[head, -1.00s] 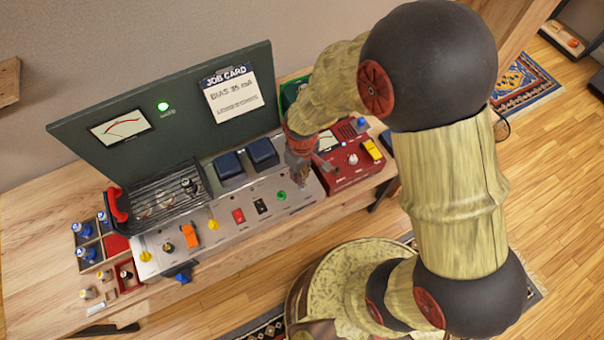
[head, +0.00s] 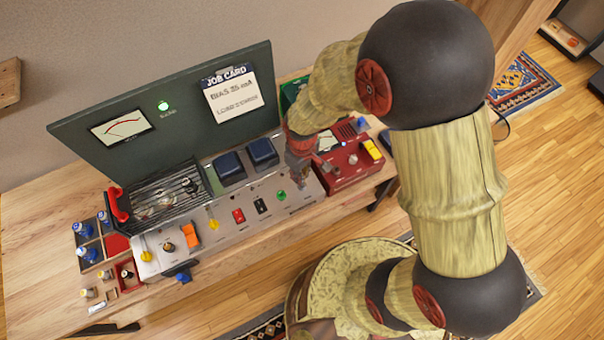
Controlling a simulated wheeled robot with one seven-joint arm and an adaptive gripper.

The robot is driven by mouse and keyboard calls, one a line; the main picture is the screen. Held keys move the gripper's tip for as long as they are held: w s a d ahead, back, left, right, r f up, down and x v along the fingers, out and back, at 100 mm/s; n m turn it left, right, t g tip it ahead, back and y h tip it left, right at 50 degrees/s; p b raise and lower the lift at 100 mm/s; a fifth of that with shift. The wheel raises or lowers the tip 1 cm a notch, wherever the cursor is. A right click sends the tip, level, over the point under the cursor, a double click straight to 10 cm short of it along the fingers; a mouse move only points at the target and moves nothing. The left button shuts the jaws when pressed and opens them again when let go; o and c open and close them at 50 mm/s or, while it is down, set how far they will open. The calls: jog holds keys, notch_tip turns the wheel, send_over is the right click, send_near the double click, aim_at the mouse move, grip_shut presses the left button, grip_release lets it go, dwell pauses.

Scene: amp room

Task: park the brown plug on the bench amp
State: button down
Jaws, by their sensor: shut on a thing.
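The bench amp (head: 270,205) has a long grey panel with coloured knobs, switches and a green jack, below a dark upright board. My gripper (head: 303,183) points down at the right end of this panel, beside the red box. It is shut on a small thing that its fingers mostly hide. I cannot make out this thing's colour or whether it touches the panel. I cannot pick out the brown plug for certain; a small dark brown piece (head: 127,273) stands in the red-edged tray at the left.
The red box (head: 345,178) with a yellow switch stands close to the right of my gripper. A wire-grilled chassis (head: 165,192) and dark blue blocks (head: 230,168) rise behind the panel. A sorting tray (head: 103,238) with blue pieces sits at the left. Bare wood (head: 40,220) is clear farther left.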

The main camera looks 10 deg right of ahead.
jog(key=shift+f+b, duration=1.05)
jog(key=shift+f, duration=0.7)
dwell(1.0)
jog(key=c, duration=1.7)
grip_release()
jog(key=shift+o, duration=0.2)
notch_tip(320, 180, up, 12)
jog(key=shift+r, duration=0.1)
jog(key=s+d+r+m+t, duration=0.2)
jog(key=s+d+r+m, duration=0.2)
jog(key=r, duration=0.6)
jog(key=s+d+r+m+t+b, duration=0.1)
jog(key=s+d+r+m+t, duration=0.2)
jog(key=s+d+r, duration=0.4)
notch_tip(320, 180, up, 4)
jog(key=shift+d+r+m+t, duration=0.1)
jog(key=shift+d+m+t, duration=0.25)
jog(key=shift+m, duration=0.15)
